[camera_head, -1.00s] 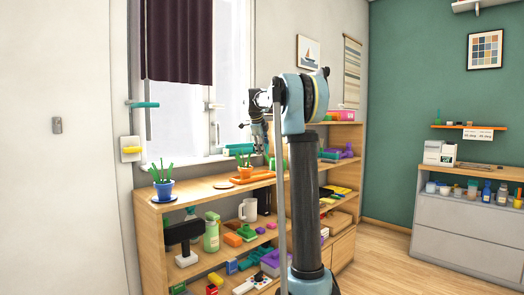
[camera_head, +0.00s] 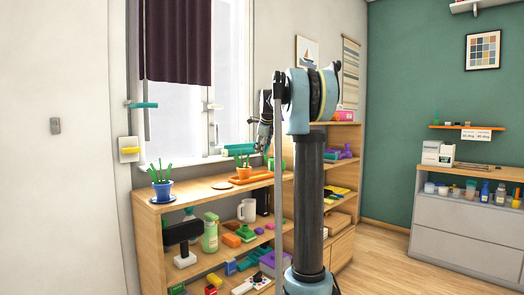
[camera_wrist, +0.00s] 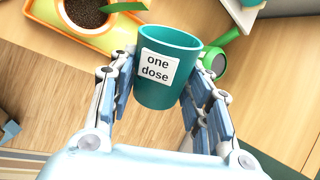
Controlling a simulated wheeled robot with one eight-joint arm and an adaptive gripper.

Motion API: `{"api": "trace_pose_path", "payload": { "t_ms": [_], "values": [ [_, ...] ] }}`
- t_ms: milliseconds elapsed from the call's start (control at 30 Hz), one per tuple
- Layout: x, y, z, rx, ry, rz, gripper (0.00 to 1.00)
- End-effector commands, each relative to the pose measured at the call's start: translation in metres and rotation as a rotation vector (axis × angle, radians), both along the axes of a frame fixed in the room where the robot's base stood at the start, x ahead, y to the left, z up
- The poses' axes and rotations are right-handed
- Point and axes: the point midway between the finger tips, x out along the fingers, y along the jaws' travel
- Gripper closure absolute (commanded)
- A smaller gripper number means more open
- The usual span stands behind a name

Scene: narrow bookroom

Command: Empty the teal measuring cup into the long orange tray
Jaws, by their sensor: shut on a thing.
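The teal measuring cup (camera_wrist: 165,70) has a white "one dose" label. In the wrist view it is between the fingers of my gripper (camera_wrist: 160,95), which is shut on it. The cup looks close to upright, and its inside is mostly hidden. In the head view my gripper (camera_head: 264,148) points down over the shelf top by the window; the cup cannot be made out clearly there. The long orange tray (camera_head: 258,177) lies on that shelf top, partly hidden by my arm. An orange edge (camera_wrist: 60,36) shows at the top left of the wrist view.
A round vessel of dark grains (camera_wrist: 80,12) stands within the orange edge. A green round-ended thing (camera_wrist: 214,62) lies right of the cup. An orange plant pot (camera_head: 243,172) and a blue plant pot (camera_head: 162,190) stand on the shelf top. The wooden surface between them has free room.

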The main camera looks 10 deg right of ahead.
Motion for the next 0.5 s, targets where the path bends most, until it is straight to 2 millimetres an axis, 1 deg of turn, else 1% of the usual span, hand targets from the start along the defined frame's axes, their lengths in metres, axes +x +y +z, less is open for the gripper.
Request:
{"api": "trace_pose_path", "payload": {
  "t_ms": [500],
  "values": [
    [-0.0019, -0.0039, 0.0003, 0.185, -0.090, -0.001, 0.80]
  ]
}}
